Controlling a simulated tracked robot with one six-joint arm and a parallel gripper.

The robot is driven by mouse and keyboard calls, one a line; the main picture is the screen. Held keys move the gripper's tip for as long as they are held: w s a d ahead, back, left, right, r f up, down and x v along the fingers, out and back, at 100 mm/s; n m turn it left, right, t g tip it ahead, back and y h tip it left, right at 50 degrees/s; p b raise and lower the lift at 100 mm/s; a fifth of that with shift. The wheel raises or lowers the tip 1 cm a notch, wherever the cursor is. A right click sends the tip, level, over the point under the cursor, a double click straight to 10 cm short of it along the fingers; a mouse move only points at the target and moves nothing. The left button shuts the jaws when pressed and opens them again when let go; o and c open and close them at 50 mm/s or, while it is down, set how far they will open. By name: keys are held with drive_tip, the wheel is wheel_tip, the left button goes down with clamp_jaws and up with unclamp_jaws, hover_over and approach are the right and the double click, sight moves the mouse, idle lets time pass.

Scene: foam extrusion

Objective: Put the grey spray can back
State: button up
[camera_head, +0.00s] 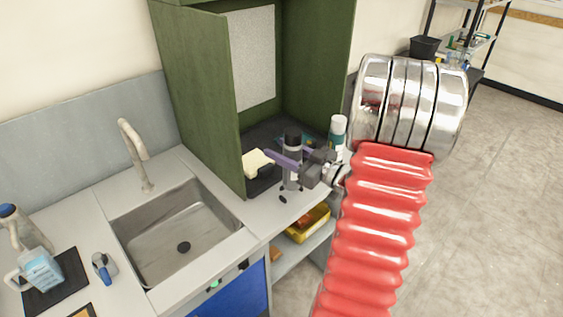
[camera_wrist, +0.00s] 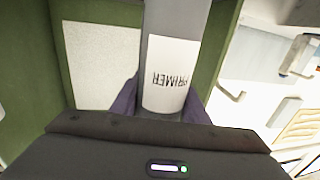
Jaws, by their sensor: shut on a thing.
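The grey spray can (camera_head: 291,173) has a black cap and a pale label, and is upright at the front of the green booth. In the wrist view the can (camera_wrist: 172,75) fills the middle, and its label reads PRIMER, upside down. My gripper (camera_head: 290,160) reaches in from the right, with its purple fingers shut around the can. In the wrist view the fingers of my gripper (camera_wrist: 160,103) lie on both sides of the can. I cannot tell whether the can's base touches the counter.
The green booth (camera_head: 195,90) stands behind the can, with a pale filter panel (camera_head: 252,60). A white and teal can (camera_head: 338,128) stands at its right. A cream foam block (camera_head: 257,162) is left of the can. A sink (camera_head: 182,235) lies further left.

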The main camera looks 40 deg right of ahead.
drive_tip(key=shift+f, duration=2.15)
drive_tip(key=o, duration=1.3)
drive_tip(key=shift+o, duration=0.2)
drive_tip(key=shift+s, duration=0.1)
drive_tip(key=v, duration=1.1)
drive_tip(key=shift+s, duration=0.4)
drive_tip(key=shift+s, duration=0.1)
